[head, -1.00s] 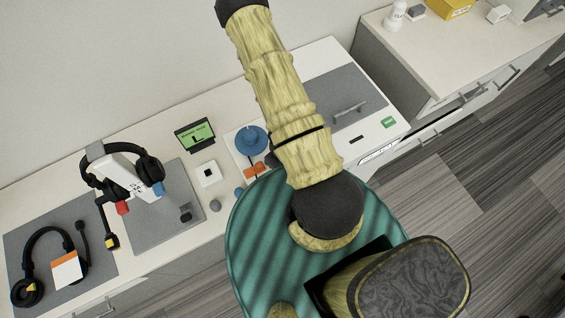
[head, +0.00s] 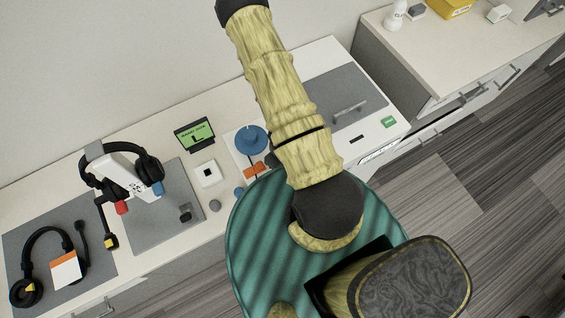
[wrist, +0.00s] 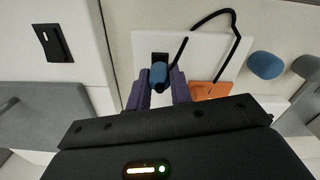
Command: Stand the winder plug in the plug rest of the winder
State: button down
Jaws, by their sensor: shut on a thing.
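In the wrist view the purple fingers of my gripper (wrist: 160,88) are shut on the blue winder plug (wrist: 159,73). A dark square socket-like part (wrist: 160,57), probably the plug rest, lies right at the plug on the winder's white plate (wrist: 205,48). I cannot tell whether the plug is inside it. A black cable (wrist: 183,49) runs by the plug. In the head view the winder shows its blue spool (head: 251,138) and orange part (head: 254,170); the orange part also shows in the wrist view (wrist: 208,91). My arm hides the gripper and plug in the head view.
A blue knob (head: 239,192) and grey knob (head: 214,206) sit near the front edge. A small green screen (head: 195,134), a white block (head: 208,173), a headset on a stand (head: 122,172) and another headset (head: 45,262) are to the left. A grey-lidded white unit (head: 345,95) is to the right.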

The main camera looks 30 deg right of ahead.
jog(key=shift+f+b, duration=0.7)
jog(key=shift+f, duration=0.25)
jog(key=c, duration=1.2)
grip_release()
jog(key=shift+o, duration=0.2)
jog(key=shift+r, duration=0.1)
notch_tip(320, 180, up, 7)
jog(key=shift+f+p, duration=0.15)
jog(key=shift+p, duration=0.9)
notch_tip(320, 180, up, 11)
jog(key=p, duration=1)
jog(key=shift+f+p, duration=0.15)
jog(key=shift+p, duration=0.25)
